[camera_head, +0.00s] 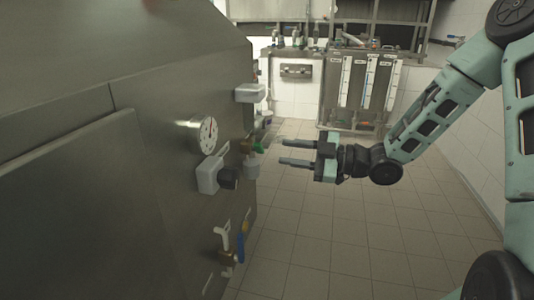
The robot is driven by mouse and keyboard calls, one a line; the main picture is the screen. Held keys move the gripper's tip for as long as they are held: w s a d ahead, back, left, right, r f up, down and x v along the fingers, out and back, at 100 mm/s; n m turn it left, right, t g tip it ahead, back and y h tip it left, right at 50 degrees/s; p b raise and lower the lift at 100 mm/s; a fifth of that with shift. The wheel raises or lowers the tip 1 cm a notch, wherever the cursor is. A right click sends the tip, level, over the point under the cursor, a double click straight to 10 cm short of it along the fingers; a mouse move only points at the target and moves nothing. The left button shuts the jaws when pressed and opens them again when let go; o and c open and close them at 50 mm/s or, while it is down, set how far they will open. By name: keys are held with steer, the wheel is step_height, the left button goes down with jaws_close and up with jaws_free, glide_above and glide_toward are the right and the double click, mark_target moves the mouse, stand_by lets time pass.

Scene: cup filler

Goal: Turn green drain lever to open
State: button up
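A small green lever (259,148) sticks out from the right edge of the steel machine (130,80), to the right of the round gauge. Its exact angle is too small to tell. My gripper (283,151) reaches in from the right, with its two fingers pointing left at the machine. The fingers are apart with nothing between them. They end a little to the right of the green lever in the picture, and I see no contact.
The machine face carries a round gauge (208,133), a black knob (229,177) and a blue-handled valve (240,245) lower down. A tank with tubes (365,85) stands at the back. The tiled floor (330,235) below my gripper is clear.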

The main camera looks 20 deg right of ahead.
mark_target(263, 149)
steer(key=x, duration=0.6)
steer(key=shift+w+a+b, duration=0.1)
steer(key=shift+b, duration=0.3)
jaws_close()
